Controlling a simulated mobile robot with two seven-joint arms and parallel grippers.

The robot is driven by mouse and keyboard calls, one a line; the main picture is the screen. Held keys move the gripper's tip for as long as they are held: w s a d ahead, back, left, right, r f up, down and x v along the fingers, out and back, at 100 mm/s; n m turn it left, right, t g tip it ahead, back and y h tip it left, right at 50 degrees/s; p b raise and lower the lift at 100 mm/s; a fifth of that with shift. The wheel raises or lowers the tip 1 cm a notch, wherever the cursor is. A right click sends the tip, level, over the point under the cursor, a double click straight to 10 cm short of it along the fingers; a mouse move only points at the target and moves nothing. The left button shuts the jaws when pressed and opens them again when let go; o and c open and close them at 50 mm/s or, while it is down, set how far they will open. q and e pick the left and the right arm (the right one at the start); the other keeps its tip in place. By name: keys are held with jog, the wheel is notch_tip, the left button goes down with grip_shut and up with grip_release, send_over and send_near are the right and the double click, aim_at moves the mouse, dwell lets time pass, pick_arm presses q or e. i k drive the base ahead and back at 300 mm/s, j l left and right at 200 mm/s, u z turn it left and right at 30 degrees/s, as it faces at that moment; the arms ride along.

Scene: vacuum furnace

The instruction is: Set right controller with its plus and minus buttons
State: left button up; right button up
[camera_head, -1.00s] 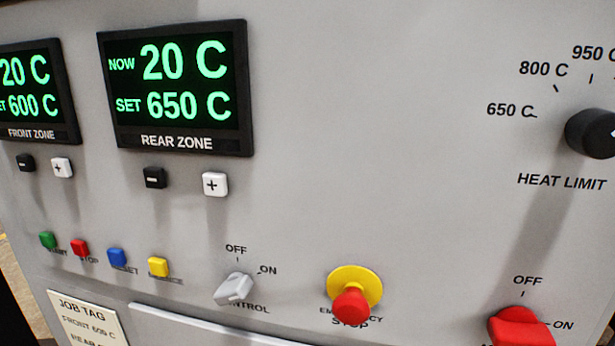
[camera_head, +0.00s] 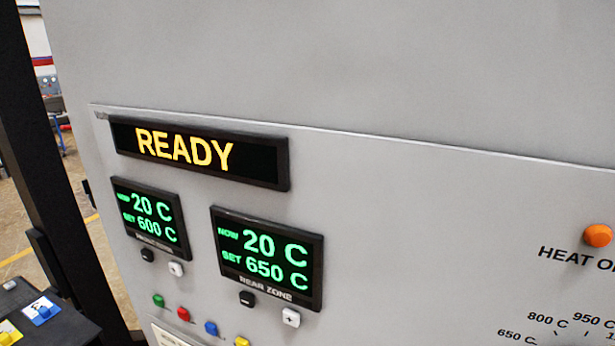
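The right controller, labelled REAR ZONE, has a black-framed display (camera_head: 267,257) at the lower middle of the head view. It reads NOW 20 C and SET 650 C in green. Its black minus button (camera_head: 247,299) and white plus button (camera_head: 291,317) sit just below it. To its left is the other controller display (camera_head: 150,220), reading 20 C and SET 600 C, with its own black minus button (camera_head: 147,255) and white plus button (camera_head: 177,269). Neither of my grippers shows in the view.
A status display (camera_head: 200,152) above reads READY in yellow. Green, red, blue and yellow buttons (camera_head: 211,328) line the bottom. A job tag (camera_head: 168,336) is mostly cut off. An orange HEAT lamp (camera_head: 597,236) is at right. A dark post (camera_head: 45,130) stands at left.

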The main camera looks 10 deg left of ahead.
aim_at(247, 299)
jog(key=j+u, duration=0.1)
jog(key=u, duration=0.25)
jog(key=i+j+u, duration=0.1)
jog(key=u, duration=0.25)
jog(key=i+j+u, duration=0.1)
jog(key=u, duration=0.25)
jog(key=k, duration=0.6)
